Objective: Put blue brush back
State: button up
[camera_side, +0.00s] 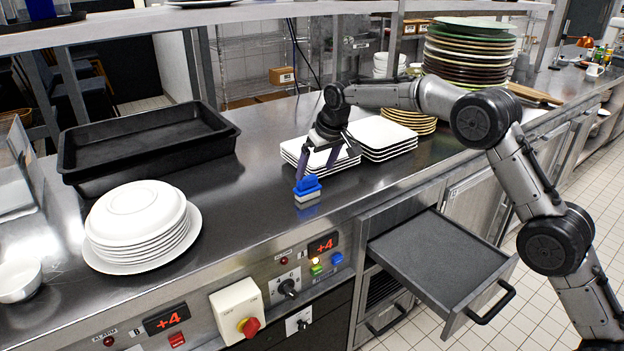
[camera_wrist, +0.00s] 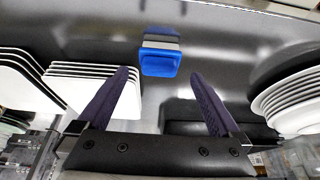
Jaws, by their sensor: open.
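The blue brush (camera_side: 307,187) rests on the steel counter near its front edge, blue part up, with a pale grey base. In the wrist view the brush (camera_wrist: 160,58) lies just beyond the gap between the fingertips, roughly centred. My gripper (camera_side: 327,166) is open and empty, low over the counter beside the brush. In the side view one dark purple finger comes down right behind the brush; I cannot tell whether it touches. Both fingers show apart in the wrist view (camera_wrist: 160,79).
Stacks of square white plates (camera_side: 383,136) stand right behind my gripper. A black tray (camera_side: 146,141) and round white plates (camera_side: 143,224) are to the left. A grey drawer (camera_side: 440,256) stands open and empty below the counter. Control knobs line the front panel.

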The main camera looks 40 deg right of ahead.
jog(key=shift+v, duration=2.3)
jog(key=s+d+r, duration=0.1)
jog(key=s+r, duration=0.4)
jog(key=s, duration=0.7)
jog(key=s+d+r, duration=0.2)
jog(key=s+r, duration=0.4)
jog(key=s, duration=0.7)
jog(key=s+f, duration=0.4)
jog(key=s, duration=0.7)
jog(key=s+f+t, duration=0.1)
jog(key=s+f, duration=0.3)
jog(key=s, duration=0.6)
jog(key=shift+s+d, duration=0.3)
jog(key=shift+s, duration=0.1)
jog(key=shift+r, duration=0.1)
